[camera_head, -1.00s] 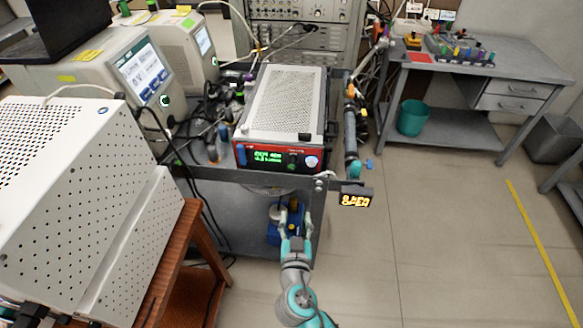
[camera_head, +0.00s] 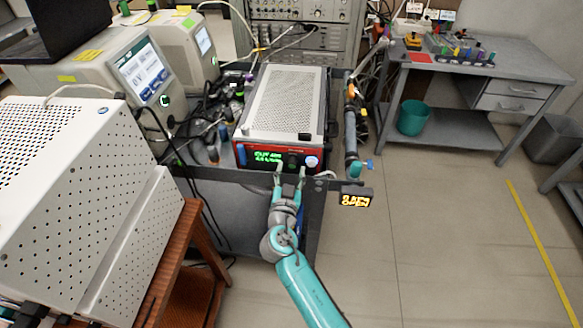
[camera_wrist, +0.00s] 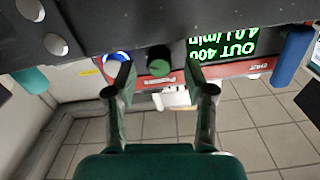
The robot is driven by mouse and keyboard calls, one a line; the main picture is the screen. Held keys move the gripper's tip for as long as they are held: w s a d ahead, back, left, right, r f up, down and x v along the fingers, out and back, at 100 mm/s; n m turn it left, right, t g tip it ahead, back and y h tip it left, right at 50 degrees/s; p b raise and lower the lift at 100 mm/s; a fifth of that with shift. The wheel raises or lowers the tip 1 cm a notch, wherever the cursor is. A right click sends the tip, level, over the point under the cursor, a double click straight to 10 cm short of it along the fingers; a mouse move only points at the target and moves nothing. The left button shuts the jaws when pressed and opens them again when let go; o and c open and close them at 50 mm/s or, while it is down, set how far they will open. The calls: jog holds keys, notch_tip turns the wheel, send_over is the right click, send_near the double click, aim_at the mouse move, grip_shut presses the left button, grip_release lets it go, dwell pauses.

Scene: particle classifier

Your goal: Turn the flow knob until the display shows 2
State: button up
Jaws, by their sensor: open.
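The flow knob (camera_wrist: 158,62), dark with a green face, is on the red-edged front panel of the grey box (camera_head: 284,105). The wrist view shows the panel upside down. The green display (camera_wrist: 222,42) beside the knob reads "OUT 400" and "4.0 l/min"; it also shows in the head view (camera_head: 267,157), too small to read surely. My gripper (camera_wrist: 160,75) is open, with one finger on each side of the knob; I cannot tell whether either finger touches it. In the head view my gripper (camera_head: 291,172) is just in front of the panel.
A blue-ringed round button (camera_wrist: 117,62) is beside the knob, close to one finger. A blue part (camera_wrist: 293,52) stands at the panel's other end. A small orange-lit readout (camera_head: 357,198) hangs right of the cart. Clear floor (camera_head: 450,230) lies to the right.

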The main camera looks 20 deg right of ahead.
jog(key=shift+x, duration=0.85)
grip_shut()
jog(key=shift+n, duration=0.5)
jog(key=n, duration=0.2)
jog(key=shift+n, duration=2.5)
